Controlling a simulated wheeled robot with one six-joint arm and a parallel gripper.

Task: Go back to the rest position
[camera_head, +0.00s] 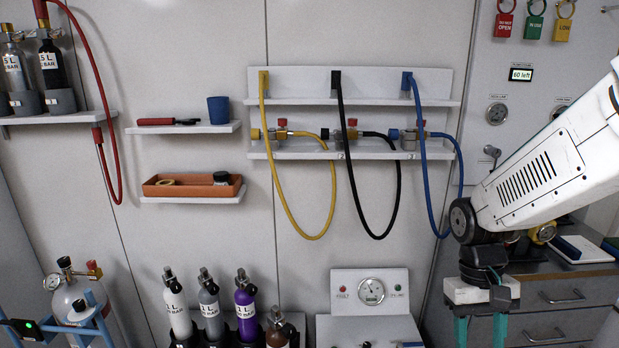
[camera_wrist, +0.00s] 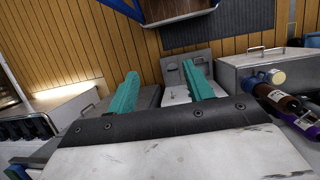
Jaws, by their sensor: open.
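My white arm (camera_head: 540,175) reaches in from the right in the head view. My gripper (camera_head: 480,330) hangs from it at the lower right, pointing down, with its teal fingers cut off by the bottom edge. The wrist view shows the two teal fingers of my gripper (camera_wrist: 158,88) apart, with nothing between them. Beyond them is a grey metal unit with a pale upright panel (camera_wrist: 175,90). No marker of a rest position shows in either view.
Yellow (camera_head: 330,190), black (camera_head: 397,195) and blue (camera_head: 428,200) hoses hang from the wall shelf, the blue one close to my arm. Several small cylinders (camera_head: 245,300) stand below. A gauge box (camera_head: 371,290) is left of my gripper. A drawer counter (camera_head: 560,295) is behind it.

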